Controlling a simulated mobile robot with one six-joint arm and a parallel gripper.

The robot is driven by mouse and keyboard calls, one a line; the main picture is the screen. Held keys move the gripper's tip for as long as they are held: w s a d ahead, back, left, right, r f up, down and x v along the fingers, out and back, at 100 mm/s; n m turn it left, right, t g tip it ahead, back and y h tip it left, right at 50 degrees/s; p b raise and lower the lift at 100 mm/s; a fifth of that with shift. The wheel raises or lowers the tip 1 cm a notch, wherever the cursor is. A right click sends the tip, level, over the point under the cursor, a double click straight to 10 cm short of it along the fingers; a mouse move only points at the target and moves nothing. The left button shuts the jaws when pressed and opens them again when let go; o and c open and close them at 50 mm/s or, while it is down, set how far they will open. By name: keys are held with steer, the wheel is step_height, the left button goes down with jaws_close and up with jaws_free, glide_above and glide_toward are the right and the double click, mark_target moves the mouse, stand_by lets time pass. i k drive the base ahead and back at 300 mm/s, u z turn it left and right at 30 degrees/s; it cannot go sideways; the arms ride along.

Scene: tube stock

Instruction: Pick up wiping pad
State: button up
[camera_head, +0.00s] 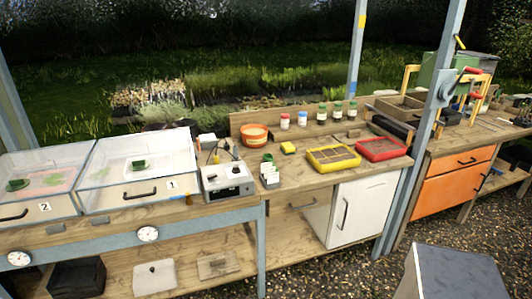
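A small yellow block (288,147) that looks like the wiping pad lies flat on the wooden workbench. It is left of the yellow tray (333,157) and behind the small rack with a green-topped item (269,173). It is too small in this view to make out its texture. Nothing visibly covers it. My gripper is not in this view.
An orange bowl (254,135) and several capped jars (302,119) stand behind. A red tray (381,149) is to the right. A grey control box (227,181) and clear-lidded cases (140,166) stand left.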

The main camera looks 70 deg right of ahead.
mark_target(287, 149)
steer(key=u, duration=0.3)
steer(key=k, duration=1.75)
steer(key=z, duration=1.35)
steer(key=i, duration=0.9)
steer(key=u, duration=0.1)
